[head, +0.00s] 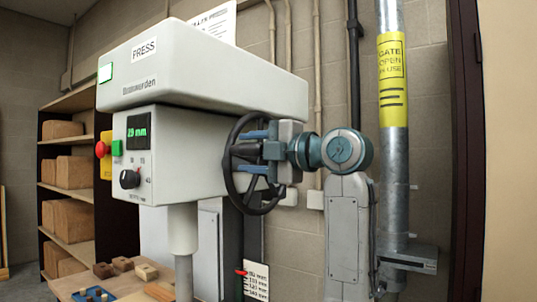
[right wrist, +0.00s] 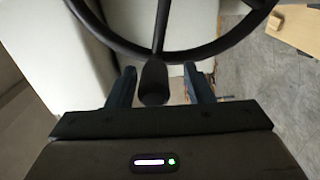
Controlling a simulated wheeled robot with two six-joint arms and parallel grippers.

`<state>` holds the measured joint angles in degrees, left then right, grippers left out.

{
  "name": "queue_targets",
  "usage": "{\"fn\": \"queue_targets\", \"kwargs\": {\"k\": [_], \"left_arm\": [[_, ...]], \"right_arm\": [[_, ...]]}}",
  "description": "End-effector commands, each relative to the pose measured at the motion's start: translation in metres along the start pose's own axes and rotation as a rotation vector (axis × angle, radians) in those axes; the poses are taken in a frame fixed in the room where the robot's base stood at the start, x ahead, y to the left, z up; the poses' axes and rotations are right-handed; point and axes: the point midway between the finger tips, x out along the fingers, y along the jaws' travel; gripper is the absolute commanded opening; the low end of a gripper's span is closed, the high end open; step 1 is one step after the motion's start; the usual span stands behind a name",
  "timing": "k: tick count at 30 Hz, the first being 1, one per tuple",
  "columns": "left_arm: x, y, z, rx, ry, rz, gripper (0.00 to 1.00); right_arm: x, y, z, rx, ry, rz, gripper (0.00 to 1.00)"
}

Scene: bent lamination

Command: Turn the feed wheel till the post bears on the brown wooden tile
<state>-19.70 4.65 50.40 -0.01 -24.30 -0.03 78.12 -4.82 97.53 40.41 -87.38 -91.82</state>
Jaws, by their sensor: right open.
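The black feed wheel (head: 231,172) is on the right side of the grey press, and its rim and a spoke also show in the right wrist view (right wrist: 158,54). My right gripper (head: 246,152) is at the wheel. In the right wrist view, its open fingers (right wrist: 159,85) stand on both sides of the wheel's dark handle knob (right wrist: 153,82), with gaps showing. The pale post (head: 182,228) comes down from the press head, with a thinner rod below. Its lower end is cut off by the picture edge. I cannot make out the tile under it. My left gripper is not in view.
The press display (head: 137,132) shows green digits, seemingly 29 mm. Small wooden blocks (head: 122,264) and a blue tray (head: 95,294) lie on the table at lower left. A shelf (head: 75,190) with brown blocks stands behind. A metal pole (head: 394,170) rises right of my arm.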

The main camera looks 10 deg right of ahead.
Motion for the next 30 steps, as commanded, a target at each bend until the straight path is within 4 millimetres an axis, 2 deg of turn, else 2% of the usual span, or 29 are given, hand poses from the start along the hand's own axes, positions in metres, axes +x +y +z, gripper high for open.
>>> {"fn": "queue_targets", "kwargs": {"k": [9, 16, 21, 30], "left_arm": [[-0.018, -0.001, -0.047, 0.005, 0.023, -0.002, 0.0], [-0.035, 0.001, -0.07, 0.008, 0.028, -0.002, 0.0], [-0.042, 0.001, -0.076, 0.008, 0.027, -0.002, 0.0], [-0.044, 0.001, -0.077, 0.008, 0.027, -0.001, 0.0]], "right_arm": [[-0.053, -0.003, 0.001, -0.005, -0.006, 0.002, 0.47], [-0.089, -0.002, 0.002, -0.003, -0.004, 0.0, 0.47], [-0.101, -0.002, 0.001, -0.001, -0.002, -0.001, 0.47], [-0.102, -0.001, 0.001, 0.0, -0.001, -0.002, 0.47]]}}
